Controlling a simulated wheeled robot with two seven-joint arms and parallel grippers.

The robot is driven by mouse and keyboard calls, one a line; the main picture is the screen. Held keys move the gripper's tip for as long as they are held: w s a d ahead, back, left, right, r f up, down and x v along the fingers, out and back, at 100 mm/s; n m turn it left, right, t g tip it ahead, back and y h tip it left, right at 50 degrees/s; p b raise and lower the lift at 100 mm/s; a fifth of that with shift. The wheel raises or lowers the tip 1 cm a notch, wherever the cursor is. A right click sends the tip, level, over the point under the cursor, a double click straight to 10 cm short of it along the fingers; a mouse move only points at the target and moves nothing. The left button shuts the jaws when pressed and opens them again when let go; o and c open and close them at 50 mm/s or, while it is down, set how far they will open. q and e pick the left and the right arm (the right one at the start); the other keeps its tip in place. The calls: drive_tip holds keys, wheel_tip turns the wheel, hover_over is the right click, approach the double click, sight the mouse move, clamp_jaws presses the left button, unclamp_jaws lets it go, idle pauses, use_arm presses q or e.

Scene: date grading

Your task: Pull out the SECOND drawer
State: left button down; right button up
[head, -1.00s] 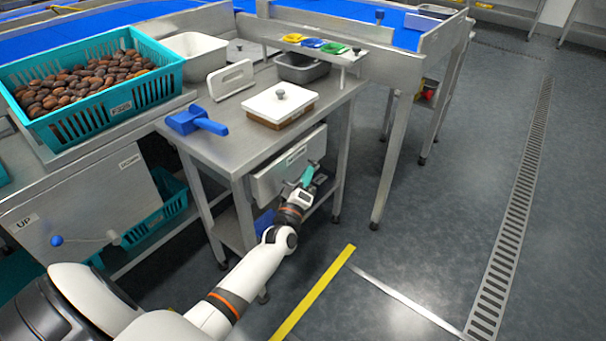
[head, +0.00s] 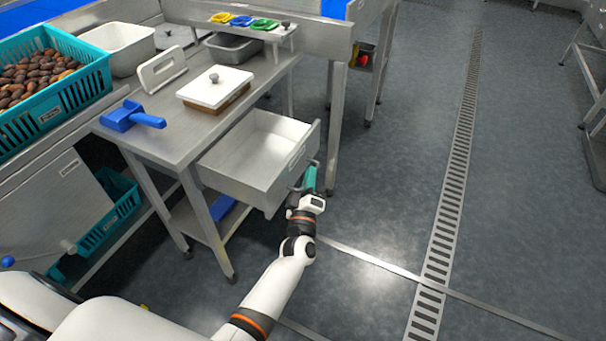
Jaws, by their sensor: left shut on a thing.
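A grey metal drawer (head: 249,150) stands pulled out from under the steel worktable, and its inside looks empty. Its front panel (head: 291,165) faces right toward my left gripper (head: 309,178). My left gripper is shut on the drawer's handle (head: 313,164) at that front; the fingers partly hide the handle. Only one drawer shows under this table; I cannot read a label on it. My right gripper is not in view.
The steel worktable (head: 178,138) carries a blue scoop (head: 130,117), a white-lidded box (head: 214,87) and a grey tray (head: 232,47). A teal crate of dates (head: 62,102) stands at left. Floor right of the drawer is clear up to the drain grate (head: 447,205).

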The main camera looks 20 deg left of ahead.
use_arm(q)
drive_tip(key=shift+f, duration=0.1)
drive_tip(key=c, duration=1.5)
unclamp_jaws()
drive_tip(key=shift+s, duration=0.1)
